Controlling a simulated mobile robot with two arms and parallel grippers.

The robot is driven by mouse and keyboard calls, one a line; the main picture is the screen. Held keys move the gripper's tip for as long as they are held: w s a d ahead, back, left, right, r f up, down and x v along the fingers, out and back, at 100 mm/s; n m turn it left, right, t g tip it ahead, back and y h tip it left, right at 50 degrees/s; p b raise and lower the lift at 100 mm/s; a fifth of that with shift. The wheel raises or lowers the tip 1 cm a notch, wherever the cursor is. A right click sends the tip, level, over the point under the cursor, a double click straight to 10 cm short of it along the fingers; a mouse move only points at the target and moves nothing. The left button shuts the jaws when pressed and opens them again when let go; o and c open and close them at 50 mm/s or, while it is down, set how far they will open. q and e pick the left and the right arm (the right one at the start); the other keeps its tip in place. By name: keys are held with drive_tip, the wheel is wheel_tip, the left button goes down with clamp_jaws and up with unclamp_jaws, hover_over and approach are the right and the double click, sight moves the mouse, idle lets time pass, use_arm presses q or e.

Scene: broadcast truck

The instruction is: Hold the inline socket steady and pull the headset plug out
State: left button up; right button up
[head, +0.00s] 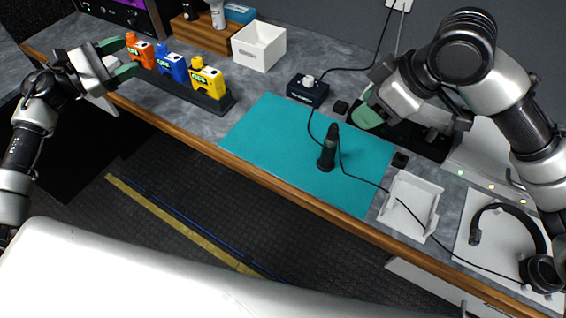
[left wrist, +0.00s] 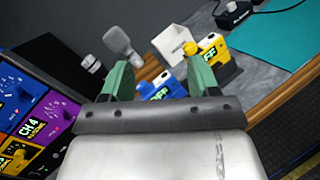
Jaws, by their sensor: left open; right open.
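A black upright piece (head: 327,152), which looks like the inline socket with the headset plug, stands on the teal mat (head: 262,133). Cables run from it to a black box and to the headset (head: 540,270). Where plug and socket meet is too small to make out. My left gripper (head: 116,58) is open at the far left, beside the orange unit, well away from the socket. In the left wrist view its green fingers (left wrist: 160,78) are apart, with the blue unit beyond them. My right gripper (head: 368,116) is open above the mat's right back corner, apart from the socket.
Orange (head: 140,50), blue (head: 171,66) and yellow units (head: 207,79) stand in a black rack. A white box (head: 259,46) and the black box with a knob (head: 307,91) are behind the mat. A white tray (head: 411,204) is right of it. The mat's left part is clear.

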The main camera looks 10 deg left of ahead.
use_arm(q)
drive_tip(key=d+f+g, duration=0.1)
drive_tip(key=d+f, duration=0.2)
drive_tip(key=d, duration=0.3)
drive_tip(key=s+d+f+g, duration=0.1)
drive_tip(key=d+f, duration=0.3)
drive_tip(key=d, duration=0.2)
drive_tip(key=d+f+g+h, duration=0.1)
drive_tip(key=d+f, duration=0.3)
drive_tip(key=d, duration=0.2)
drive_tip(key=shift+s+d, duration=0.35)
drive_tip(key=shift+n+g+h, duration=0.4)
drive_tip(key=shift+g+h, duration=0.1)
drive_tip(key=s+d, duration=0.1)
drive_tip(key=d, duration=0.2)
drive_tip(key=s+d+f, duration=0.1)
drive_tip(key=d, duration=0.2)
drive_tip(key=s+d+f, duration=0.1)
drive_tip(key=d, duration=0.1)
drive_tip(key=shift+d+f, duration=0.25)
drive_tip(key=shift+d, duration=0.15)
drive_tip(key=n+h, duration=0.1)
drive_tip(key=n, duration=0.1)
approach(328, 152)
drive_tip(key=shift+w+d+f, duration=0.1)
drive_tip(key=shift+w+f, duration=0.7)
drive_tip(key=shift+f, duration=0.25)
drive_tip(key=x, duration=1.1)
drive_tip(key=shift+w+d, duration=0.2)
drive_tip(key=shift+d, duration=0.15)
